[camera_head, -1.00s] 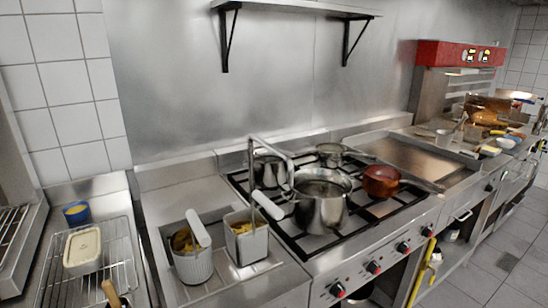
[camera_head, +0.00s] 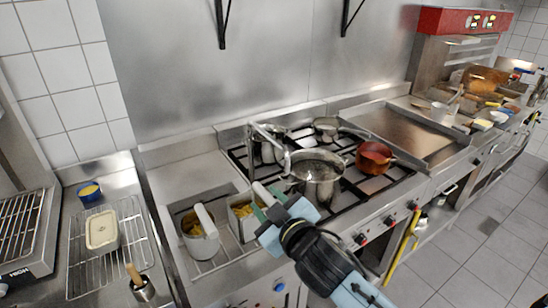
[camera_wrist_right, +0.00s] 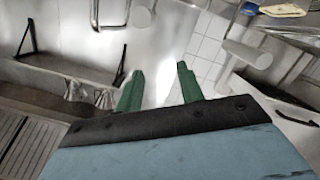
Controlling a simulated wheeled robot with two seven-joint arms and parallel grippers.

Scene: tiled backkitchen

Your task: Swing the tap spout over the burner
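The chrome tap (camera_head: 268,132) rises behind the hob's left side, and its bent spout reaches toward the large silver pot on the burners. A bent chrome tube that looks like the spout shows at the top of the right wrist view (camera_wrist_right: 104,16). The black burner grates (camera_head: 350,188) carry several pots. My right gripper (camera_head: 268,205) is in front of the fryer and hob, nearer the camera than the tap and apart from it. In the right wrist view its green fingers (camera_wrist_right: 160,85) are spread with nothing between them. My left gripper is not in view.
The large silver pot (camera_head: 316,182), a red pot (camera_head: 373,158) and a pan (camera_head: 327,127) stand on the hob. Fryer baskets with pale handles (camera_head: 206,220) sit left of it. A wire rack (camera_head: 128,240) holds a white container (camera_head: 102,230). A griddle (camera_head: 405,130) lies right.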

